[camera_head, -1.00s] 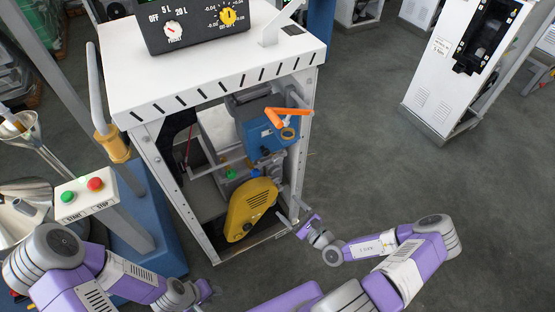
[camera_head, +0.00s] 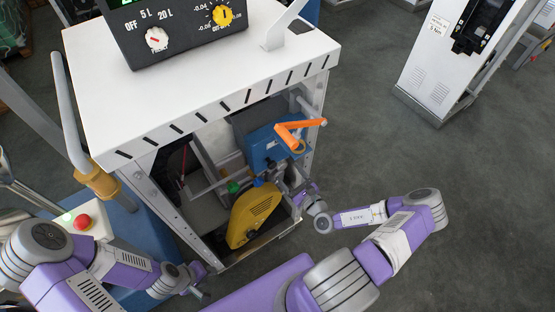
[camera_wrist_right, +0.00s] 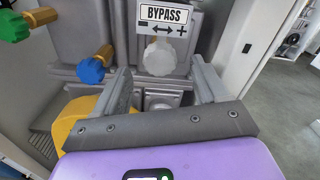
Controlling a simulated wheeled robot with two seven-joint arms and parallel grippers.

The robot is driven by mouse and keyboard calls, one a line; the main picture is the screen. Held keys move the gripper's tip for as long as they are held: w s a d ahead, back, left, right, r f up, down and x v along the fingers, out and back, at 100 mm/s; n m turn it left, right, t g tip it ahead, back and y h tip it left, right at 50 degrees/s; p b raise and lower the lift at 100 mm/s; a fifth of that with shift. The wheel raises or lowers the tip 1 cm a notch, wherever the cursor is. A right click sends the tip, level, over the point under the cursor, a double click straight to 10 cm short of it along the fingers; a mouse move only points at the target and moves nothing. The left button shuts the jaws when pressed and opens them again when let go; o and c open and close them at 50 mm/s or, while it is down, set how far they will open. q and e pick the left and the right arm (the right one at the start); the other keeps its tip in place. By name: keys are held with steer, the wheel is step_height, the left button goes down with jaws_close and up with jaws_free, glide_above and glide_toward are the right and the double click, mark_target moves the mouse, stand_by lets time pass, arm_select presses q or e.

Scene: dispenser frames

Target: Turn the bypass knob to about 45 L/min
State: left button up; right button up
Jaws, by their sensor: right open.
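The bypass knob (camera_wrist_right: 160,57) is a pale grey ribbed knob under a BYPASS label (camera_wrist_right: 164,14) with a minus-plus arrow in the right wrist view. My right gripper (camera_wrist_right: 165,80) is open, its two fingers pointing at the knob, one on either side of it in the picture. Nothing is between the fingers; I cannot tell whether they touch the knob. In the head view my right gripper (camera_head: 302,193) is at the right side of the dispenser's open front, and the knob cannot be made out. My left gripper (camera_head: 196,279) is low, in front of the dispenser; its jaws are unclear.
A yellow cover (camera_head: 253,212) and a blue unit (camera_head: 268,146) with an orange lever (camera_head: 290,134) are inside the dispenser (camera_head: 145,88). Blue (camera_wrist_right: 91,70) and green (camera_wrist_right: 13,26) handles are left of the knob.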

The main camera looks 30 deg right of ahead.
mark_target(283, 167)
steer(key=w, duration=0.2)
steer(key=w+b, duration=0.1)
steer(key=w, duration=0.1)
steer(key=shift+w+a+f, duration=0.1)
steer(key=shift+w+a, duration=0.1)
steer(key=shift+w, duration=0.2)
steer(key=shift+w+b, duration=0.3)
steer(key=shift+w, duration=0.15)
steer(key=shift+c, duration=0.3)
steer(key=c, duration=0.9)
